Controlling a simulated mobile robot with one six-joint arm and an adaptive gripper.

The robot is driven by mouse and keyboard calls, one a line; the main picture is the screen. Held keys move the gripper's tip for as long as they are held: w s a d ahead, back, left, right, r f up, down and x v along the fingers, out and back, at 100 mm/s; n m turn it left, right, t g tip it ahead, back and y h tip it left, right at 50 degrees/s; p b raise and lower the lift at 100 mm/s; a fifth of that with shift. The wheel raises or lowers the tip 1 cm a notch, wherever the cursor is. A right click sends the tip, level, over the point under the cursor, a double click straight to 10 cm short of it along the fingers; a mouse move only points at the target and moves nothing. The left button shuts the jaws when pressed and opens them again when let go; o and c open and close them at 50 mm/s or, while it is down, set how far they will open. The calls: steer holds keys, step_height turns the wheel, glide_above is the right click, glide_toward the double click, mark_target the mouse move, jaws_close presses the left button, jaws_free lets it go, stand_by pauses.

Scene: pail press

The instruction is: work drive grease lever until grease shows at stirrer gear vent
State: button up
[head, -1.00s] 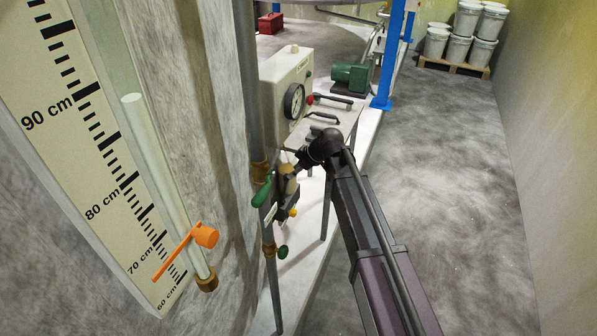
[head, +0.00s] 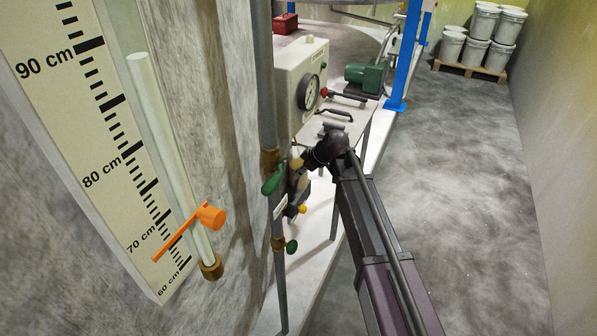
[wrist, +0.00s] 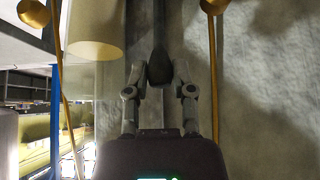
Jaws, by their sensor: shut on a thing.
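In the wrist view the fingers of my gripper (wrist: 160,75) are closed around the dark, bulb-shaped end of a lever (wrist: 158,58). Its thin shaft runs upward out of the picture. In the head view my gripper (head: 298,178) is beside a small pump block (head: 281,206) on the wall pipe and partly covers it, so the lever is hard to make out. A green handle (head: 273,180) and a yellow knob (head: 303,209) sit at this block. I cannot pick out the gear vent or any grease.
A pale box with a gauge (head: 308,92) and a green motor (head: 367,76) stand behind my arm. Pails (head: 482,50) stand far back; the right floor is clear.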

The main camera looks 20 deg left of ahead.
steer(key=shift+s+d+f+b, duration=0.1)
steer(key=shift+d+f+b, duration=0.2)
steer(key=shift+d, duration=0.45)
steer(key=shift+d+f+b, duration=0.2)
steer(key=shift+d+f, duration=0.1)
steer(key=shift+d, duration=0.4)
steer(key=shift+s+d+f+b, duration=0.1)
steer(key=shift+d+f+b, duration=0.2)
steer(key=shift+d, duration=0.45)
steer(key=shift+s+d+f+b, duration=0.15)
steer(key=shift+d+f+b, duration=1.55)
steer(key=shift+d, duration=0.25)
steer(key=shift+d+f+b, duration=0.3)
steer(key=shift+f+b, duration=0.1)
steer(key=a+r+p, duration=0.3)
steer(key=a, duration=0.1)
steer(key=shift+r+p, duration=0.35)
steer(key=shift+p, duration=0.05)
steer(key=shift+w, duration=0.2)
